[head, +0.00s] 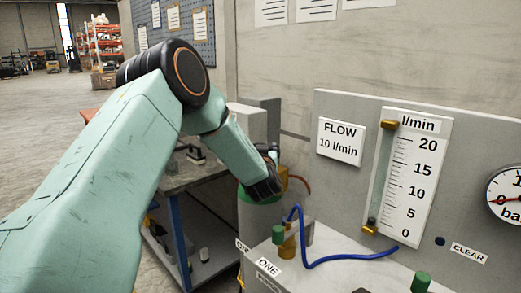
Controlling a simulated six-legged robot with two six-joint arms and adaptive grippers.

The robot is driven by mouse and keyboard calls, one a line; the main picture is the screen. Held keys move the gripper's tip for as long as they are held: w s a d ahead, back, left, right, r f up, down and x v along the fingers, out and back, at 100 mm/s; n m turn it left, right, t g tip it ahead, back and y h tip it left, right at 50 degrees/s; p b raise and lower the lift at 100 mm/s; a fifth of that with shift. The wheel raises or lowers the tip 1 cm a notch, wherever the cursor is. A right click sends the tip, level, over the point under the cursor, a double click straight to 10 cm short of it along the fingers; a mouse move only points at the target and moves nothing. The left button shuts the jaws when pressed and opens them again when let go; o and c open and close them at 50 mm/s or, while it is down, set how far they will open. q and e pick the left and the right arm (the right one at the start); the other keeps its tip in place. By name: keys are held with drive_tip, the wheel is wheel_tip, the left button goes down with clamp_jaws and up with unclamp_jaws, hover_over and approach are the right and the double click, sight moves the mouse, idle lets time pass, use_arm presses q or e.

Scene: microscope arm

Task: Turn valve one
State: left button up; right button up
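A small valve with a green knob (278,235) and a brass-coloured body (287,250) stands on a pale bench, just behind a label reading ONE (268,266). A blue hose (340,259) runs from beside it to the right. My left arm reaches in from the left, and its dark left gripper (262,181) is above and slightly left of the green knob in the picture, apart from it. The arm and wrist hide much of the fingers, so their opening is unclear. My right gripper is out of view.
Another green knob (421,282) stands at the bottom right. A flow gauge (408,178), a FLOW 10 l/min sign (340,142) and a round pressure dial (507,196) are on the panel.

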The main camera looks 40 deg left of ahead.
use_arm(q)
drive_tip(key=o, duration=1.2)
drive_tip(key=shift+c, duration=0.2)
drive_tip(key=v, duration=1.2)
drive_tip(key=shift+a, duration=0.15)
drive_tip(key=x, duration=1.2)
